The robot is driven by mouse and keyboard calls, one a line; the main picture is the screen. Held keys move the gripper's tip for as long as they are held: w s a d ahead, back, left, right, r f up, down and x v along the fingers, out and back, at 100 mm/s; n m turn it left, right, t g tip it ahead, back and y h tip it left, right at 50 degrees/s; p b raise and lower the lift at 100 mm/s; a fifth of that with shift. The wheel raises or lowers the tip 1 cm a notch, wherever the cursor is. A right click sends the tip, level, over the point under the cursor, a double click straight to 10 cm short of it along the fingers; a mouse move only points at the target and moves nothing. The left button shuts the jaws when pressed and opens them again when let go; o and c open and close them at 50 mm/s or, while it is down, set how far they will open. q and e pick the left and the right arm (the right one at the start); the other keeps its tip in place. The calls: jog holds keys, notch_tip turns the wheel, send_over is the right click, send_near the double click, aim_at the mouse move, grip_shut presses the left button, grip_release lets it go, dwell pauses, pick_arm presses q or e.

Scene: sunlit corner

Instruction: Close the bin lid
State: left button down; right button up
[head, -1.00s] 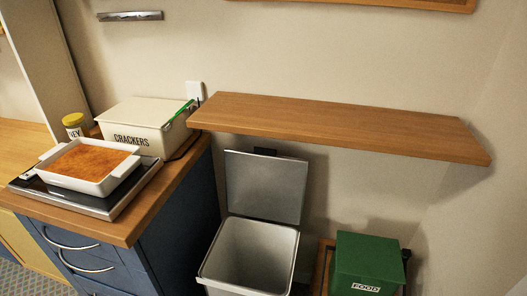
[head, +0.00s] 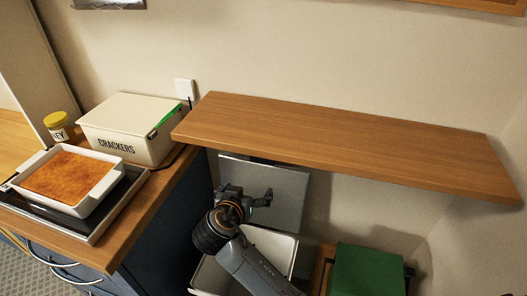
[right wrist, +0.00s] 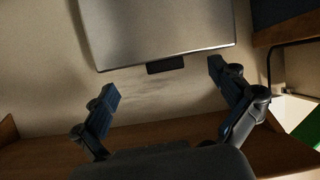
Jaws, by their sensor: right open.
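The bin lid (head: 287,190) is a grey square panel standing raised behind the open bin (head: 285,248), close to the wall. My right gripper (head: 250,194) is in front of the lid, and my right arm covers much of the bin. In the right wrist view the lid (right wrist: 165,28) shows with a black tab (right wrist: 165,65) on its edge. My open, empty right gripper (right wrist: 162,77) has its fingers spread to either side of that tab, with no clear contact. My left gripper is not in view.
A wooden shelf (head: 340,145) juts out above the bin. A blue cabinet (head: 165,235) stands left of it, holding a baking dish (head: 72,180) and a crackers box (head: 128,128). A green box (head: 366,270) is at the right.

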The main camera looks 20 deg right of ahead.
aim_at(260, 162)
notch_tip(260, 162, up, 4)
jog(key=w+m, duration=0.1)
jog(key=shift+t+h, duration=0.3)
jog(key=shift+h, duration=0.1)
jog(key=p+x, duration=0.2)
jog(key=x, duration=1)
jog(key=shift+d, duration=0.2)
jog(key=shift+w+d+f, duration=0.25)
jog(key=shift+w+d, duration=0.05)
jog(key=shift+w, duration=0.15)
jog(key=shift+c, duration=0.6)
jog(key=c, duration=1.5)
jog(key=shift+c, duration=0.4)
